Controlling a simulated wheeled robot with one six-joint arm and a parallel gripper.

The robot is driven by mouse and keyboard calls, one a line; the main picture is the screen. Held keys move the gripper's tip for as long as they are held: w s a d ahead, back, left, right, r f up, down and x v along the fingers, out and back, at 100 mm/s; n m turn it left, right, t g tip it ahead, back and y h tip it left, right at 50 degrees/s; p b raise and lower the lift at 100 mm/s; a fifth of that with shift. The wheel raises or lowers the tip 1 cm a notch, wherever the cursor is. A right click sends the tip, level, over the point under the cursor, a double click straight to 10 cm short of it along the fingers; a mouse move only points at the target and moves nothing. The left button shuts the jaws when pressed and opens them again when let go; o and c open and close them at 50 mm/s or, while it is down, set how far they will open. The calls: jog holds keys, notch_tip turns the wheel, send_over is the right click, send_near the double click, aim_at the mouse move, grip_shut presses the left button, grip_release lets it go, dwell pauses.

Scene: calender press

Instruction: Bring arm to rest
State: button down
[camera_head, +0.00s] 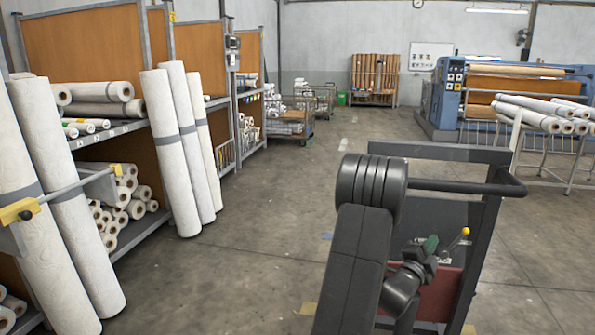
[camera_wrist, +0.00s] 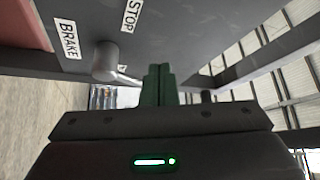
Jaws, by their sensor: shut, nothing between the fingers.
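My arm rises in the middle foreground of the head view, folded with its wrist low on the right. My gripper (camera_head: 430,243) has green fingers and sits in front of a dark metal frame. In the wrist view the green fingers of my gripper (camera_wrist: 158,85) are shut together with nothing between them. A grey rounded lever or knob (camera_wrist: 105,62) stands left of the fingertips, apart from them in the picture. Behind it is a dark panel (camera_wrist: 190,30) with labels reading BRAKE and STOP. The head view shows a yellow-knobbed lever (camera_head: 462,235) close right of my gripper.
The dark frame has a black handle bar (camera_head: 465,187) close to my arm. Shelves of white fabric rolls (camera_head: 122,205) and upright rolls (camera_head: 178,150) line the left. A blue machine (camera_head: 450,95) and a stand with rolls (camera_head: 540,115) are at the right. Open floor (camera_head: 300,150) lies between.

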jog(key=shift+w+a+f+n+t+p, duration=0.1)
jog(key=shift+a+f+n+t+p, duration=0.15)
jog(key=shift+n, duration=0.3)
jog(key=shift+s+a+f+n+t+p, duration=0.1)
jog(key=shift+f+n+t+p, duration=0.05)
jog(key=shift+n+t+p, duration=0.3)
jog(key=shift+w+a+f+n+t+p, duration=0.1)
jog(key=shift+a+f+n+t+p, duration=0.1)
jog(key=shift+n, duration=0.4)
